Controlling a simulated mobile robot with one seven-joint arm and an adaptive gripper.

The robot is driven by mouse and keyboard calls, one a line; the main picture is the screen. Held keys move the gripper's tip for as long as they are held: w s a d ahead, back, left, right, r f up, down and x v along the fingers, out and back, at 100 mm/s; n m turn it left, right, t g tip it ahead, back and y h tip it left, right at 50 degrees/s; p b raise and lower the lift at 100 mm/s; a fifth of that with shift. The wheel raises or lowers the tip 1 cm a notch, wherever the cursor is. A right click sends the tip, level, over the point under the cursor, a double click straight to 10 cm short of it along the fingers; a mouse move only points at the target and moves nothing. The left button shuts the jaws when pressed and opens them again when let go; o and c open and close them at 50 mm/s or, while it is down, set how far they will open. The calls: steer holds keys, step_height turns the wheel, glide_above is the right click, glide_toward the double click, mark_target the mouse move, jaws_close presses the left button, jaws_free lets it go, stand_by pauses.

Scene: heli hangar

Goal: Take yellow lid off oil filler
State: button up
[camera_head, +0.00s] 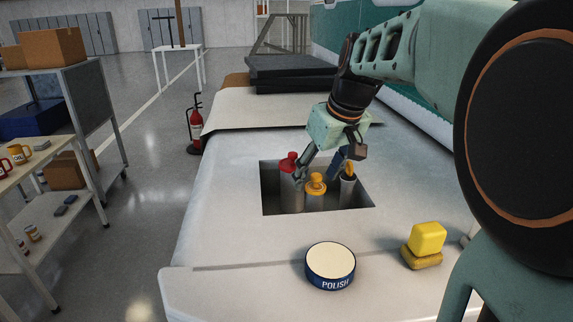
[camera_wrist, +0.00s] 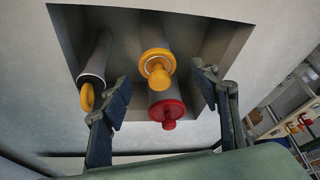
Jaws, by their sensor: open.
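The yellow lid (camera_head: 316,184) caps a grey cylindrical filler standing in a rectangular recess. In the wrist view, the lid (camera_wrist: 157,66) has a wide rim and a raised knob. My gripper (camera_head: 319,168) is over the recess, open and empty. In the wrist view, the gripper's fingers (camera_wrist: 161,83) are spread to the left and right of the lid, apart from it. How far their tips are above the lid is hard to tell. A red lid (camera_wrist: 168,110) is close beside the yellow one, on the wrist side in that view.
A tube with a yellow ring handle (camera_head: 349,170) is also in the recess (camera_head: 268,201). On the white panel stand a polish tin (camera_head: 330,266) and a yellow block on a brush-like base (camera_head: 424,246).

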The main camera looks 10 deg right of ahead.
steer(key=shift+w+f, duration=0.15)
steer(key=shift+f, duration=0.1)
steer(key=shift+c, duration=0.5)
steer(key=c, duration=0.8)
steer(key=shift+r, duration=0.1)
steer(key=shift+c, duration=0.2)
